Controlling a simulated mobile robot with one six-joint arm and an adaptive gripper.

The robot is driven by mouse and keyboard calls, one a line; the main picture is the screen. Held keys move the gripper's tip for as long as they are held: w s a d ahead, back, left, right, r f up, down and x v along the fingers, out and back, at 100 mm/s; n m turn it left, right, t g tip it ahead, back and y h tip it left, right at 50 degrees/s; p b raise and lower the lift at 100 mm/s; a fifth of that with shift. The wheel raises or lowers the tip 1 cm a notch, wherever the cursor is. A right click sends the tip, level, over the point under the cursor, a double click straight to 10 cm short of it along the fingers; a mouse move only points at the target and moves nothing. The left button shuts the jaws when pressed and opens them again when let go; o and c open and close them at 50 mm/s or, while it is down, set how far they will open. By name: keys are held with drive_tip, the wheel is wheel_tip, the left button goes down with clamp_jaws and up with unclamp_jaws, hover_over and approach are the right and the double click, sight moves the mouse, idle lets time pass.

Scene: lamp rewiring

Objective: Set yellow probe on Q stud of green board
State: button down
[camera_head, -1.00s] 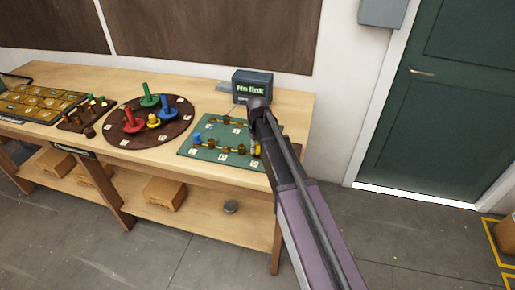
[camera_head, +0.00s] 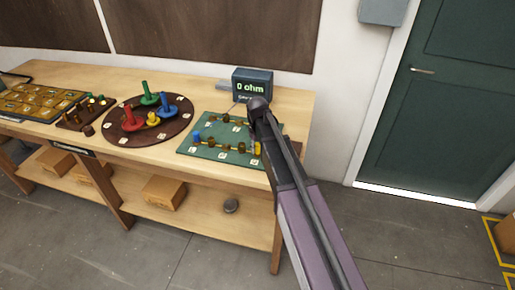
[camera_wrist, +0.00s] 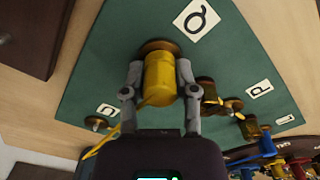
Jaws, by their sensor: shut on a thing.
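The yellow probe (camera_wrist: 158,80) is between the two fingers of my gripper (camera_wrist: 158,68) in the wrist view. My gripper is shut on it. The probe's far end meets a round brass stud (camera_wrist: 152,46) beside the Q label (camera_wrist: 197,17) on the green board (camera_wrist: 240,62). It appears to touch the stud. In the head view, the probe shows as a yellow bit (camera_head: 257,149) at the right side of the green board (camera_head: 190,148). My arm hides most of my gripper there.
The meter (camera_head: 252,86) behind the board reads "0 ohm". A blue probe (camera_head: 197,137) stands at the board's left. A round brown board (camera_head: 118,138) with coloured pegs and a tray (camera_head: 40,101) lie further left on the wooden bench (camera_head: 190,89).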

sight(257, 144)
drive_tip(key=shift+f, duration=0.1)
drive_tip(key=shift+c, duration=1.5)
unclamp_jaws()
wheel_tip(257, 144, up, 9)
drive_tip(key=p, duration=0.8)
drive_tip(key=shift+f, duration=0.2)
drive_tip(key=s+a+f+b, duration=0.3)
drive_tip(key=s+a, duration=0.6)
drive_tip(key=s, duration=0.2)
drive_tip(key=shift+s+a+f, duration=0.25)
drive_tip(key=s+d+m, duration=0.2)
drive_tip(key=s+d, duration=0.3)
drive_tip(key=d, duration=0.5)
drive_tip(key=s+d+m, duration=0.2)
drive_tip(key=s+d, duration=0.3)
drive_tip(key=d, duration=0.5)
drive_tip(key=shift+m, duration=0.3)
